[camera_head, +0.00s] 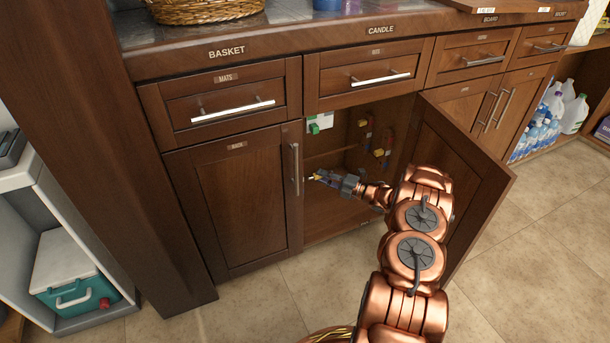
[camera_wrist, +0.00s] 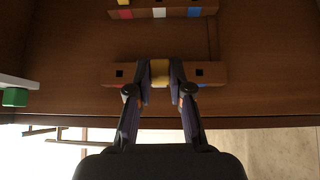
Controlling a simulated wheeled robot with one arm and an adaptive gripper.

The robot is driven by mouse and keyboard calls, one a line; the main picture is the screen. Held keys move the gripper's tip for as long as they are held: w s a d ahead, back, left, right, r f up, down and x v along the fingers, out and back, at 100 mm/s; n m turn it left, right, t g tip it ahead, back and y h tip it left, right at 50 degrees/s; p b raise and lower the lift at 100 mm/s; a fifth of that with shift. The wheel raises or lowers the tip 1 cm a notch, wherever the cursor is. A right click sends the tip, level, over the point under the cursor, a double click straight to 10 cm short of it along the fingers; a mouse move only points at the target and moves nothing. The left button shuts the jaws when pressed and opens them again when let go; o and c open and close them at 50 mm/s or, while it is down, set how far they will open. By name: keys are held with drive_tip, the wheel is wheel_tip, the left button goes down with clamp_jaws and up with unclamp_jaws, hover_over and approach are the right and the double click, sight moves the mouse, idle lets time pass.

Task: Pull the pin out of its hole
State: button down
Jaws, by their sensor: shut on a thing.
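My gripper (camera_wrist: 160,76) is shut on a yellow pin (camera_wrist: 160,70), whose yellow end shows between the two dark fingers in the wrist view. Behind it is a wooden block (camera_wrist: 212,75) with a dark square hole on each side of the pin. The pin lines up with the block's middle, but whether it still sits in a hole is hidden. In the head view my gripper (camera_head: 322,178) is at the mouth of the open cabinet, with a little yellow at its tips.
A second block (camera_wrist: 165,12) with red, white and blue marks is in the wrist view. A green piece (camera_wrist: 14,97) is at left. In the head view, the open cabinet door (camera_head: 470,170) stands right of my arm and a shut door (camera_head: 240,195) is left.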

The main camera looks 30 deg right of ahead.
drive_tip(key=shift+s+a+p, duration=0.2)
drive_tip(key=shift+s+p, duration=0.45)
drive_tip(key=shift+s, duration=1.55)
drive_tip(key=shift+r, duration=0.1)
